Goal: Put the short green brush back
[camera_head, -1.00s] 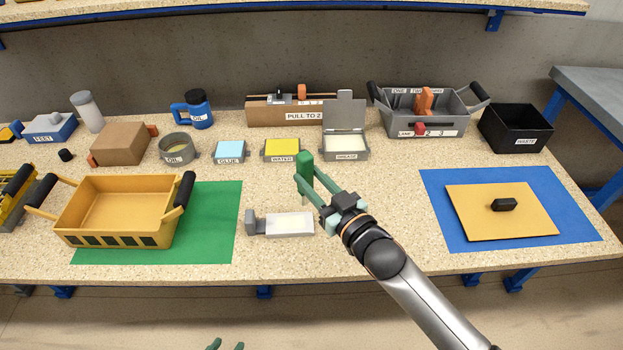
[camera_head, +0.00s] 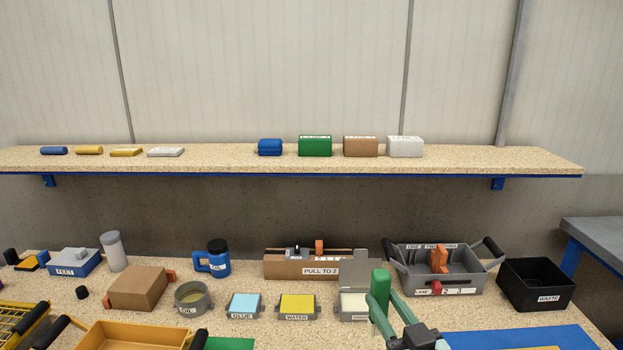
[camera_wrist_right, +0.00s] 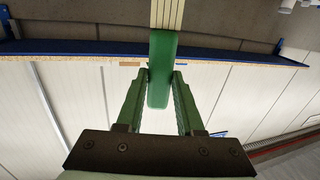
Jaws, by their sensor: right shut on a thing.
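The green brush (camera_head: 380,296) stands roughly upright in my right gripper (camera_head: 388,302), at the front of the worktop and in front of the grease box. My right gripper's two fingers are shut on it. In the right wrist view the brush's green body (camera_wrist_right: 162,70) lies between the fingers (camera_wrist_right: 160,78), with pale striped bristles (camera_wrist_right: 167,13) at the top edge. My left gripper is out of view.
A shelf (camera_head: 220,160) above holds several small rolls and blocks, including a green box (camera_head: 315,146). On the worktop stand a glue box (camera_head: 243,305), a water box (camera_head: 297,307), a grey lane tray (camera_head: 470,280) and a black waste bin (camera_head: 537,285).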

